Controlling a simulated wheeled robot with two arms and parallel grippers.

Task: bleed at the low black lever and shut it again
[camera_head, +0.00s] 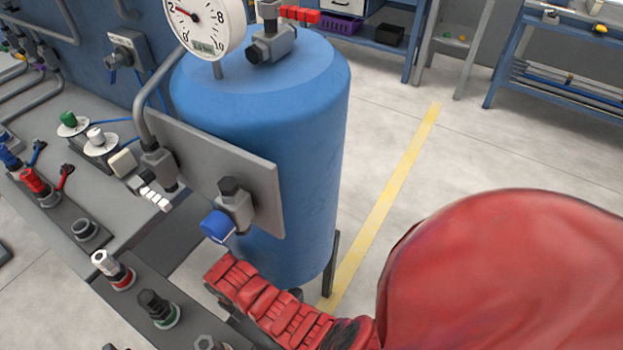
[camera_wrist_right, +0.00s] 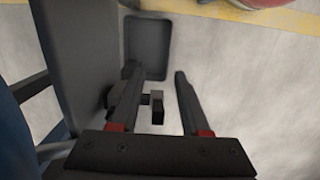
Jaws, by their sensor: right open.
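The blue tank (camera_head: 265,150) stands upright in the middle of the head view, with a round gauge (camera_head: 204,25) on top. My red right arm (camera_head: 500,270) reaches in from the right to the low side of the tank and covers that area. In the right wrist view my right gripper (camera_wrist_right: 155,76) is open, its two dark fingers spread apart. A small black fitting, apparently the low lever (camera_wrist_right: 157,108), shows between the fingers. I cannot tell whether either finger touches it. My left gripper is out of view.
A dark tray (camera_wrist_right: 148,46) lies on the floor beyond the fingertips. A valve with a blue handle (camera_head: 217,226) sits on the tank's plate; a red handle (camera_head: 300,14) is on top. A bench of fittings (camera_head: 75,200) stands left.

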